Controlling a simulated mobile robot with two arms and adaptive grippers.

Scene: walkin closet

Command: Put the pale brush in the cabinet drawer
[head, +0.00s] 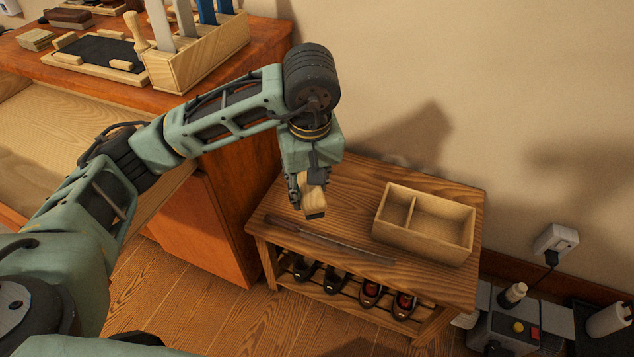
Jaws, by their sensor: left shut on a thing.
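The pale brush (313,198), with a light wooden body and a dark lower end, is in my left gripper (307,188). The gripper points down and is shut on the brush, above the left part of the low bench. The fingers hide part of the brush. The cabinet (205,225) is orange-brown and stands left of the bench. Its drawer (60,120) is pulled open at the left, and the pale floor that shows is bare. My left arm crosses over the drawer and hides part of it. My right gripper is not in view.
The bench (350,185) bears a divided wooden box (430,247) and a long thin strip (330,240); dark shoes (370,294) stand below. The cabinet top holds a wooden holder (200,60) and a dark-centred tray (95,52). A grey machine (505,330) stands lower right.

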